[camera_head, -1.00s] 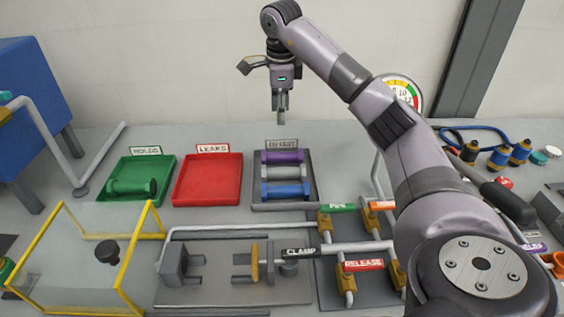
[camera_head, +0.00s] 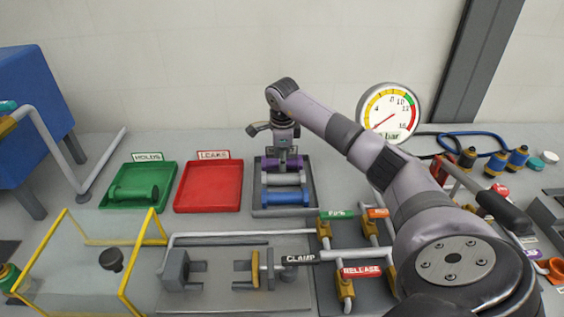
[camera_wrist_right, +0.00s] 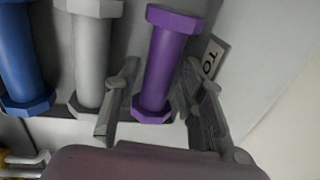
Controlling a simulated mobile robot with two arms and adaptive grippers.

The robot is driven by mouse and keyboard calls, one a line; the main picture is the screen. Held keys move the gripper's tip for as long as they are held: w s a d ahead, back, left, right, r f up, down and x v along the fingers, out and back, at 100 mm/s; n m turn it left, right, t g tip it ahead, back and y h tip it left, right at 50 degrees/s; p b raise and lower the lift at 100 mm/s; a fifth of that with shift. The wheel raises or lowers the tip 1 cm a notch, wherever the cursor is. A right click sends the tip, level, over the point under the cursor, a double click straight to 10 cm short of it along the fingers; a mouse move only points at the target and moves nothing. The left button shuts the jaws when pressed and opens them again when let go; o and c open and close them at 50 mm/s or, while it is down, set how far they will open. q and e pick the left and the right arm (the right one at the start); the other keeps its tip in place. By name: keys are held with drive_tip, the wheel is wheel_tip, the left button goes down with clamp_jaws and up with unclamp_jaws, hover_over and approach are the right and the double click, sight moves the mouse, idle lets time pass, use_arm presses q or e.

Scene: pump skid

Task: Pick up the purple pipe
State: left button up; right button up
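The purple pipe (camera_head: 296,162) lies at the back of a dark grey tray (camera_head: 258,203), behind a light grey pipe (camera_head: 284,179) and a blue pipe (camera_head: 286,196). My right gripper (camera_head: 283,163) is lowered over the purple pipe and hides part of it. In the right wrist view the purple pipe (camera_wrist_right: 168,62) lies between the two open fingers of the gripper (camera_wrist_right: 160,100), one finger on each side. I cannot tell whether the fingers touch it. The light grey pipe (camera_wrist_right: 93,55) is just beyond one finger. My left gripper is not in view.
A green tray (camera_head: 168,178) labelled HOLDS contains a green pipe (camera_head: 134,193). An empty red LEAKS tray (camera_head: 208,188) stands beside it. The clamp (camera_head: 262,268), valves and a yellow-framed guard (camera_head: 60,268) are in front. A gauge (camera_head: 388,112) is behind my arm.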

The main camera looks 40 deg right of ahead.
drive_tip(key=shift+w+f, duration=0.15)
drive_tip(key=shift+f, duration=0.55)
drive_tip(key=shift+c, duration=0.3)
clamp_jaws()
drive_tip(key=shift+r, duration=0.1)
